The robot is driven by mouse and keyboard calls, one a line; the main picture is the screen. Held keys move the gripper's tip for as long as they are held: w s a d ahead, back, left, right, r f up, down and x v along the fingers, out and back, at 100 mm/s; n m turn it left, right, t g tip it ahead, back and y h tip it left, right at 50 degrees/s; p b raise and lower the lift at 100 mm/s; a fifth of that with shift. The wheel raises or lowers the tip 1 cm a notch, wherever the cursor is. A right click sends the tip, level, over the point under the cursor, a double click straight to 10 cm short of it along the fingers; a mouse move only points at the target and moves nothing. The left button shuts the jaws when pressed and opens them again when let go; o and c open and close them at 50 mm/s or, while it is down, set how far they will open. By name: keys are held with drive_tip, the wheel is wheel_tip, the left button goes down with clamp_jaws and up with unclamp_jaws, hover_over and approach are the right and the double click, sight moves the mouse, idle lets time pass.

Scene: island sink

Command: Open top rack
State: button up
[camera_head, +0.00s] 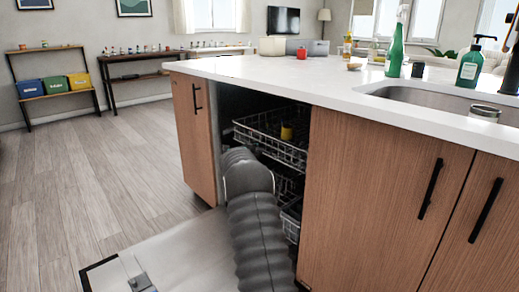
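The dishwasher's top rack (268,146) is a dark wire basket under the island counter, with its light front rail facing left into the opening. A small yellow item (287,133), perhaps a cup, sits in it. How far the rack is slid out is hard to tell. My grey ribbed arm reaches up in front of the opening and covers part of the rack's front and the space below. My gripper is hidden behind the arm, so its contact with the rack cannot be seen.
The dishwasher door (195,248) lies lowered at the front left. The lower rack (292,218) shows partly behind my arm. Wooden cabinets (375,200) flank the opening. The white counter (320,80) holds bottles and a sink (430,98). The wooden floor at left is clear.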

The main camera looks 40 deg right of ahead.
drive_tip(key=shift+w+d+f, duration=0.1)
drive_tip(key=shift+w+d, duration=0.25)
drive_tip(key=shift+d, duration=0.3)
clamp_jaws()
drive_tip(key=shift+s+a, duration=0.1)
